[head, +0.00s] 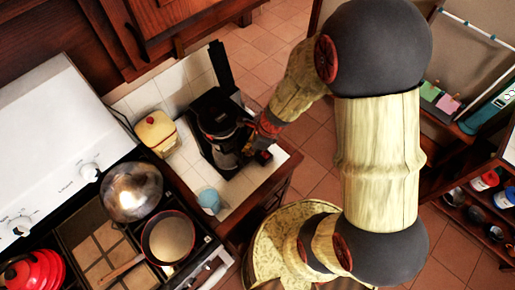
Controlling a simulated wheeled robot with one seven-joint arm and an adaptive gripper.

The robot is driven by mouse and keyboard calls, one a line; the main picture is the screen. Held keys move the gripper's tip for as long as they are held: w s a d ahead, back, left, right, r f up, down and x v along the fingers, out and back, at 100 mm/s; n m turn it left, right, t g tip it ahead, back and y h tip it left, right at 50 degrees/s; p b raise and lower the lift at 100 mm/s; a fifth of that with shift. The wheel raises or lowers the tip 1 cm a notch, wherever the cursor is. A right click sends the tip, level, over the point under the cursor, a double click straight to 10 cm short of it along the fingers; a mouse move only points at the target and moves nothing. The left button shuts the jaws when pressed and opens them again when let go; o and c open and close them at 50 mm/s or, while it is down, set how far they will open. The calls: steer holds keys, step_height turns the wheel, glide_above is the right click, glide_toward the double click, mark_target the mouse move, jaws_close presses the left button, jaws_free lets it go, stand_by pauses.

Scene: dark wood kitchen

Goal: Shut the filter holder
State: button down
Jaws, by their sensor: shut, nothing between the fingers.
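A black coffee maker (213,160) stands on the white tiled counter. Its filter holder (216,117) appears as a dark rounded part at the top, above the glass jug. Whether it is swung out or closed cannot be told from this angle. My gripper (257,156) is at the right side of the coffee maker, close to it. It is shut and empty. It is small and dark here, and I cannot tell whether it touches the machine. My arm reaches in from the right.
A stove with a steel pot (132,190) and a pan (168,238) is at the lower left. Open tiled floor (315,130) lies to the right.

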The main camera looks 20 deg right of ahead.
steer(key=shift+w+a, duration=0.3)
steer(key=shift+a, duration=0.1)
steer(key=shift+a, duration=0.1)
steer(key=shift+w+a+m, duration=0.4)
steer(key=shift+a+m, duration=0.25)
steer(key=shift+m, duration=0.15)
steer(key=shift+d, duration=0.15)
